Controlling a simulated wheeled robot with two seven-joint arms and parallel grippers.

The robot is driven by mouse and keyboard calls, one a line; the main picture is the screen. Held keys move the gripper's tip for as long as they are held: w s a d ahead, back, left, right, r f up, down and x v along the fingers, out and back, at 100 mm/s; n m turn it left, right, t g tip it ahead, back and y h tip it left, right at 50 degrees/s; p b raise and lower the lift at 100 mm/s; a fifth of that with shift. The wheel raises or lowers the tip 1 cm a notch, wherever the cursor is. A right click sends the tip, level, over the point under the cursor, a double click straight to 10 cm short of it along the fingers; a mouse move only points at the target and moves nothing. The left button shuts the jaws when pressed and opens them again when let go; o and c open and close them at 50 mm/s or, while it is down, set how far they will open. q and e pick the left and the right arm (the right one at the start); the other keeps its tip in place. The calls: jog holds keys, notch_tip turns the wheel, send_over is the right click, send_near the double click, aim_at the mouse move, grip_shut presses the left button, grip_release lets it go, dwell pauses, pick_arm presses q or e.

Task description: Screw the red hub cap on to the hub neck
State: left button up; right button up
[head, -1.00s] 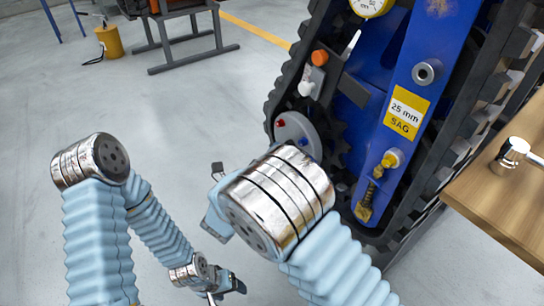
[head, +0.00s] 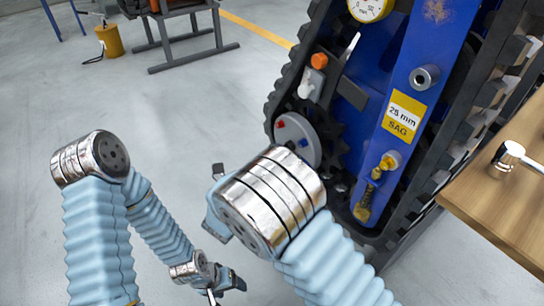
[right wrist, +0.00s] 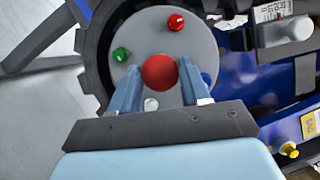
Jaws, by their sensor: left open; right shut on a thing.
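In the right wrist view, the round red hub cap (right wrist: 159,72) sits between the light blue fingers of my right gripper (right wrist: 160,80), which is shut on it. The cap is in front of the middle of a grey hub disc (right wrist: 145,35) and hides the hub neck; I cannot tell whether they touch. The disc also shows in the head view (head: 309,155), its lower part behind my right arm. There the cap and right fingertips are hidden. My left gripper (head: 230,284) is open and empty, low over the floor, away from the hub.
The disc carries small red (right wrist: 176,22), green (right wrist: 121,54), blue (right wrist: 206,78) and white (right wrist: 151,104) knobs. A black track surrounds the blue carrier frame (head: 435,60). The left floor is mostly open.

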dwell(0.7)
jog(key=shift+p, duration=0.35)
jog(key=shift+w+d+p, duration=0.35)
jog(key=shift+w+d, duration=0.1)
jog(key=shift+d, duration=0.15)
jog(key=shift+w+d+p, duration=0.35)
jog(key=shift+w+d, duration=0.05)
jog(key=shift+d, duration=0.2)
jog(key=o, duration=1.1)
